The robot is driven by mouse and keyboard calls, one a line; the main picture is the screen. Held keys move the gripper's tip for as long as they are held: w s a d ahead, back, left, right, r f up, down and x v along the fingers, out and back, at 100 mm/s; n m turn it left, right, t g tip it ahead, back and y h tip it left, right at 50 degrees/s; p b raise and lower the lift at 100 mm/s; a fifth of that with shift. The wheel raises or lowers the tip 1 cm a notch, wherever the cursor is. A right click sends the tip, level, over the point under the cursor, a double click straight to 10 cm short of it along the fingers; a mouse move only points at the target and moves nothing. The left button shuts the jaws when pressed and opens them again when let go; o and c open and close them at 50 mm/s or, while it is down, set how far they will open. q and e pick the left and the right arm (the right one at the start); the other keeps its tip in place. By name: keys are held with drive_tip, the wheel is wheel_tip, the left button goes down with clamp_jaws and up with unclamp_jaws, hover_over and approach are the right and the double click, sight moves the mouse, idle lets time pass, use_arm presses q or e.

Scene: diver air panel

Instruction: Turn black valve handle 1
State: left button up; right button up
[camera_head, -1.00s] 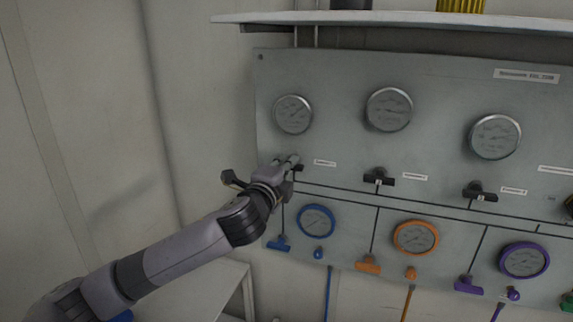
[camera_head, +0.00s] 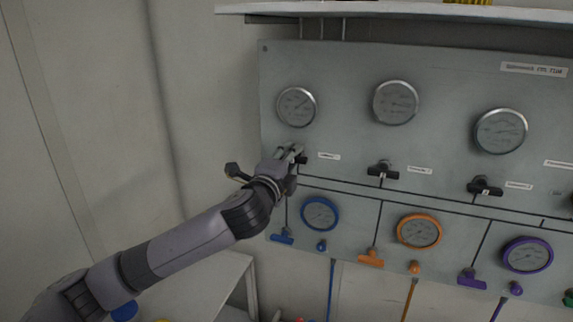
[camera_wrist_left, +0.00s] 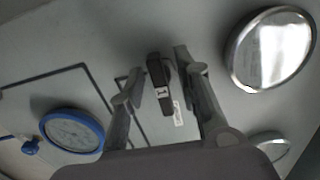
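Black valve handle 1 (camera_wrist_left: 159,84), a small black bar with a white "1" label, sits on the grey panel. In the left wrist view it lies between the two spread fingers of my left gripper (camera_wrist_left: 156,74). The right-hand finger is close to the handle; a gap shows on the other side. In the head view my left gripper (camera_head: 291,153) is at the panel's left side, below the leftmost gauge (camera_head: 296,106). It mostly covers the handle there; only a dark end (camera_head: 302,160) shows. My right gripper is not in view.
Two similar black handles, (camera_head: 383,171) and (camera_head: 485,187), are to the right. Below are a blue-rimmed gauge (camera_head: 320,214), an orange one (camera_head: 419,231) and a purple one (camera_head: 527,255), with coloured handles. A shelf (camera_head: 400,13) juts out above the panel.

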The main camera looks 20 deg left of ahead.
use_arm(q)
drive_tip(key=s, duration=1.1)
drive_tip(key=shift+s+a, duration=0.2)
drive_tip(key=shift+s, duration=0.2)
drive_tip(key=shift+f, duration=0.1)
drive_tip(key=s+d+f+n+g, duration=0.1)
drive_tip(key=s+f+n+g, duration=0.4)
drive_tip(key=f, duration=0.7)
drive_tip(key=s+d+f+n+g, duration=0.15)
drive_tip(key=s+f+n, duration=0.35)
drive_tip(key=f, duration=0.7)
drive_tip(key=s+a+f+n+g, duration=0.1)
drive_tip(key=s+f+n+g, duration=0.25)
drive_tip(key=s+f, duration=0.5)
drive_tip(key=s+a+f+n+g, duration=0.1)
drive_tip(key=s+f+n+g, duration=0.3)
drive_tip(key=s, duration=0.8)
wheel_tip(320, 180, down, 30)
drive_tip(key=m+g+b, duration=0.1)
drive_tip(key=g+b, duration=0.1)
drive_tip(key=b, duration=0.2)
drive_tip(key=s+a+f+b, duration=0.1)
drive_tip(key=s+f+b, duration=0.1)
drive_tip(key=s+f, duration=0.7)
drive_tip(key=s+a+f+g+b, duration=0.1)
drive_tip(key=s+a+f+b, duration=0.1)
drive_tip(key=s+f, duration=0.7)
wheel_tip(320, 180, down, 4)
drive_tip(key=shift+r+y, duration=0.1)
drive_tip(key=shift+y, duration=0.2)
